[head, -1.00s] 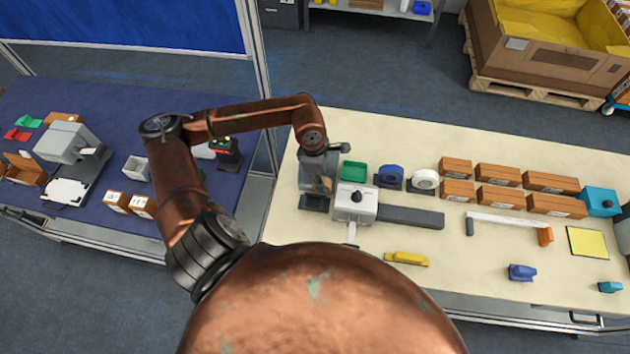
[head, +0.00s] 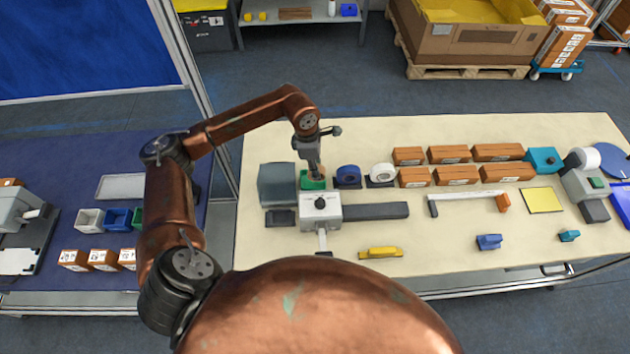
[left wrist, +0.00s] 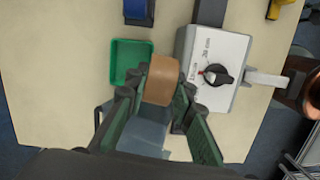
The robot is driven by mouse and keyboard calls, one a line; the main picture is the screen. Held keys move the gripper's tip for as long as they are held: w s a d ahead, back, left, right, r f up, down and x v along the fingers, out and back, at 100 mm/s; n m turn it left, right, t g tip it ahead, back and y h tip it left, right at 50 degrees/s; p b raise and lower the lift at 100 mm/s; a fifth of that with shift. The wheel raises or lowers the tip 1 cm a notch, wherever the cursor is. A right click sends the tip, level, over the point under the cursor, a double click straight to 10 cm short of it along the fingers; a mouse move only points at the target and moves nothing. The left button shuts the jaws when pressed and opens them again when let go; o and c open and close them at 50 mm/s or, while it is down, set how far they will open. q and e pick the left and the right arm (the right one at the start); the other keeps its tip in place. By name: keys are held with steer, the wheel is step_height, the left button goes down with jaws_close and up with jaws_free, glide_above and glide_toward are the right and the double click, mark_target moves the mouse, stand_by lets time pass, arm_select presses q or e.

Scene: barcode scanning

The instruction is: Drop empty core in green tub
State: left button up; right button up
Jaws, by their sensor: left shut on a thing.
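The empty core (left wrist: 162,82) is a brown cardboard tube piece, held between the fingers of my left gripper (left wrist: 158,98) in the left wrist view. The gripper is shut on it. The green tub (left wrist: 120,75) is a small open tray just beside and partly behind the core, which overlaps its right edge in that view. The visible part of the tub floor is bare. In the head view my left gripper (head: 314,168) is above the green tub (head: 312,184), and hides part of it. My right gripper is not in view.
A grey-white machine with a black knob (head: 320,210) stands close in front of the tub. A translucent grey bin (head: 277,186) is at its left. Cardboard boxes (head: 455,175) lie farther right.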

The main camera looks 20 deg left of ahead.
arm_select(q)
steer(key=shift+n, duration=0.8)
steer(key=shift+w+a+f, duration=0.55)
steer(key=shift+w+f, duration=0.15)
steer(key=shift+f, duration=1.25)
steer(key=shift+w+a+f, duration=0.5)
steer(key=shift+w+f, duration=0.15)
steer(key=shift+f, duration=1.25)
steer(key=shift+w+a+f, duration=0.55)
steer(key=shift+w+f, duration=0.15)
steer(key=shift+f, duration=1.25)
steer(key=o, duration=0.5)
steer(key=shift+o, duration=0.2)
steer(key=shift+r, duration=0.15)
